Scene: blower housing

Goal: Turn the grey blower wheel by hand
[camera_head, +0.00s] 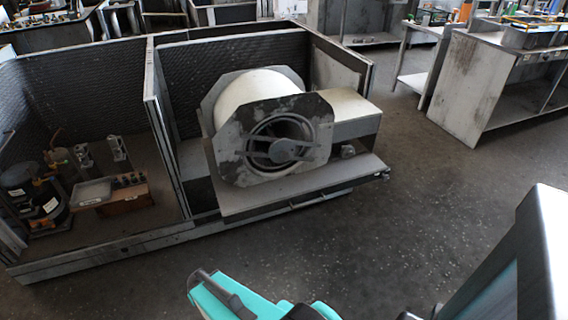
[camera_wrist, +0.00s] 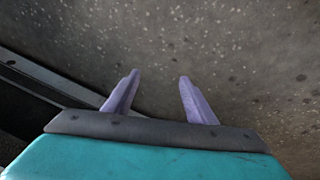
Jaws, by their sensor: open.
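The blower housing (camera_head: 226,150) stands in an open-sided bay, a pale drum with grey eight-sided end plates. The grey blower wheel (camera_head: 283,150) shows through the round opening in its front plate, partly covered by a cross bar with a hub. My gripper (camera_wrist: 158,88) shows in the wrist view with two purple fingers apart and nothing between them. It is over the dark floor, away from the housing. The blower is not recognisable in the wrist view. In the head view the fingertips are not clearly visible.
A ledge (camera_head: 300,188) juts out below the housing, and a pale box (camera_head: 352,113) adjoins it on the right. Partition walls (camera_head: 160,130) enclose the bay. Pots and tools stand in the left bay. A workbench (camera_head: 470,85) is at right. The floor (camera_head: 420,190) between is clear.

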